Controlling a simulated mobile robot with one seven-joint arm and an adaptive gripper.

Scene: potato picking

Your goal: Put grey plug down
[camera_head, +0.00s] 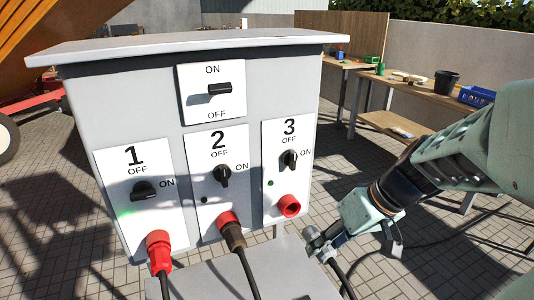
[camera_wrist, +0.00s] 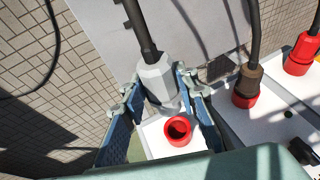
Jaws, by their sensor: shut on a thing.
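In the wrist view the grey plug (camera_wrist: 157,76) sits between the two fingers of my gripper (camera_wrist: 160,92), which is shut on it. Its black cable (camera_wrist: 139,28) runs up out of the picture. The plug's lower end is close to the empty red socket (camera_wrist: 179,129); they look apart. In the head view my gripper (camera_head: 325,246) is to the lower right of panel 3's red socket (camera_head: 289,205), beside the box. The plug is hard to make out there.
The grey switch box (camera_head: 90,105) carries panels 1, 2 and 3. A red plug (camera_head: 158,249) is in socket 1 and a brown plug (camera_head: 232,231) in socket 2, cables hanging. A grey surface (camera_head: 215,282) lies below the box. A workbench (camera_head: 425,96) stands behind right.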

